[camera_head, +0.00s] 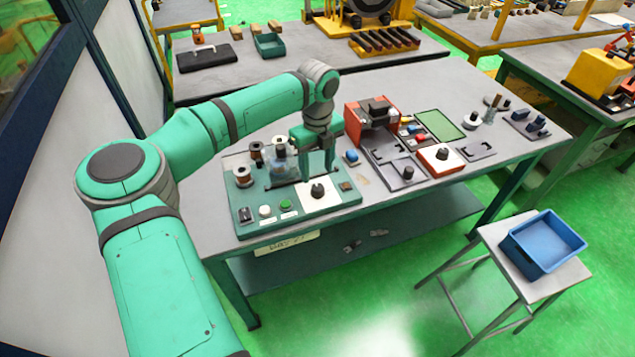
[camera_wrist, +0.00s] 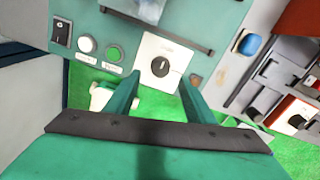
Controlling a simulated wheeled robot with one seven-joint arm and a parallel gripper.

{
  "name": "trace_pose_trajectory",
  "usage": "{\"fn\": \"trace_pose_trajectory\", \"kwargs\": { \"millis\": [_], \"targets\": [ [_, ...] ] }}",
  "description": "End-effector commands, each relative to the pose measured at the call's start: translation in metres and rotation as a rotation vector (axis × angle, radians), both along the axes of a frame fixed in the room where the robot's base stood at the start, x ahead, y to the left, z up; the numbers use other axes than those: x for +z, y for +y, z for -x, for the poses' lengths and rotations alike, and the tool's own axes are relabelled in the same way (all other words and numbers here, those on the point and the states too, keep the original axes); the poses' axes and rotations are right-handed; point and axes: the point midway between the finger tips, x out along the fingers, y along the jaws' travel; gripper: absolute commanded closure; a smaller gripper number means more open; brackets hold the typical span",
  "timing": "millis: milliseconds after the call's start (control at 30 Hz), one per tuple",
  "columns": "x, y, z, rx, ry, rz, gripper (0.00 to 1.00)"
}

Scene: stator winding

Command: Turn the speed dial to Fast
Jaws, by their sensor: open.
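The speed dial is a black knob (camera_head: 317,190) on a white square plate, on the front of the green winding machine panel (camera_head: 245,222). In the wrist view the black knob (camera_wrist: 161,66) has a light pointer mark, and its plate lettering is too small to read. My gripper (camera_head: 318,172) is above and just behind the dial in the head view. In the wrist view its two green fingers (camera_wrist: 160,90) are apart, one to each side below the dial, with nothing between them. The fingers appear apart from the knob.
Left of the dial are a white button (camera_head: 265,211), a green button (camera_head: 286,204) and a black rocker switch (camera_wrist: 60,33). Spools (camera_head: 256,151) stand behind. A red device (camera_head: 371,122) and a second knob on a red-edged plate (camera_head: 441,155) are to the right. A blue bin (camera_head: 515,250) stands on a stool.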

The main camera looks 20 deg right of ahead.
Motion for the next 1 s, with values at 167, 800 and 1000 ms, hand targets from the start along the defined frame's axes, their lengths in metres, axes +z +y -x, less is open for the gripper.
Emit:
{"fn": "trace_pose_trajectory", "kwargs": {
  "millis": [167,800,1000],
  "targets": [
    [-0.032,-0.001,0.001,-0.001,0.003,0.002,0.51],
    [-0.061,-0.001,0.000,-0.002,0.000,0.001,0.56],
    [-0.061,0.000,0.000,-0.002,0.001,0.001,0.92]
  ]
}}
